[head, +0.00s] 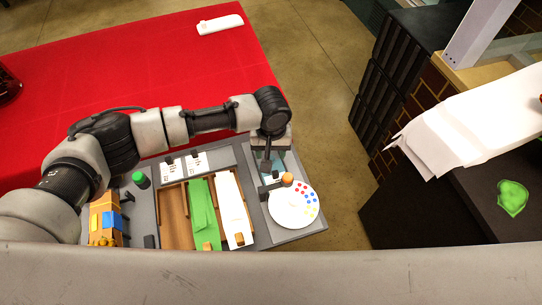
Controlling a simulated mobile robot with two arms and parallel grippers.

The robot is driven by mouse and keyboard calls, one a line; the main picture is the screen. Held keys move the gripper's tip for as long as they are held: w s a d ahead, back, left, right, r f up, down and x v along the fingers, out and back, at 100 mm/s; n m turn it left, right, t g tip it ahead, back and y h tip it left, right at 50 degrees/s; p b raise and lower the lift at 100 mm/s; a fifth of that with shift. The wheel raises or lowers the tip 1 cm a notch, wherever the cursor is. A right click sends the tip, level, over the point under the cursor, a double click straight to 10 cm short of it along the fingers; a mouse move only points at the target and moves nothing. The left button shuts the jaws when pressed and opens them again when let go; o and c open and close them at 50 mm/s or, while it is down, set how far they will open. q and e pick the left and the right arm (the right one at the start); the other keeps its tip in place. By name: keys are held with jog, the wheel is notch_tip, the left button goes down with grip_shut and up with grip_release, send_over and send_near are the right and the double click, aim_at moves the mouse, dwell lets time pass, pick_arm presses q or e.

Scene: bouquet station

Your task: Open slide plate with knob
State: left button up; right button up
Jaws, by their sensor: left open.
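My left gripper (276,183) points down over the right part of the grey station board (310,234). It is open, with its dark fingers close beside a small orange knob (287,178); I cannot tell whether they touch it. The knob stands at the upper edge of a round white disc (294,205) with coloured dots. A teal plate (287,161) shows partly behind the gripper. What the knob is fixed to is hidden by the gripper. My right gripper is not in view.
A brown tray (174,216) left of the disc holds a green strip (202,210) and a white strip (232,210). A green-capped item (140,179) stands left. The red table (150,75) has free room behind. A white folded sheet (470,125) lies right.

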aim_at(271, 158)
pick_arm(q)
jog(key=f, duration=0.5)
jog(key=shift+w, duration=0.2)
jog(key=shift+f, duration=0.3)
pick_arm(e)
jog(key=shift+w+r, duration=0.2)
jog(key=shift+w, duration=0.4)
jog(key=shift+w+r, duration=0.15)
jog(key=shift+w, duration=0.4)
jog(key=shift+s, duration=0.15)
pick_arm(q)
jog(key=shift+c, duration=0.8)
grip_shut()
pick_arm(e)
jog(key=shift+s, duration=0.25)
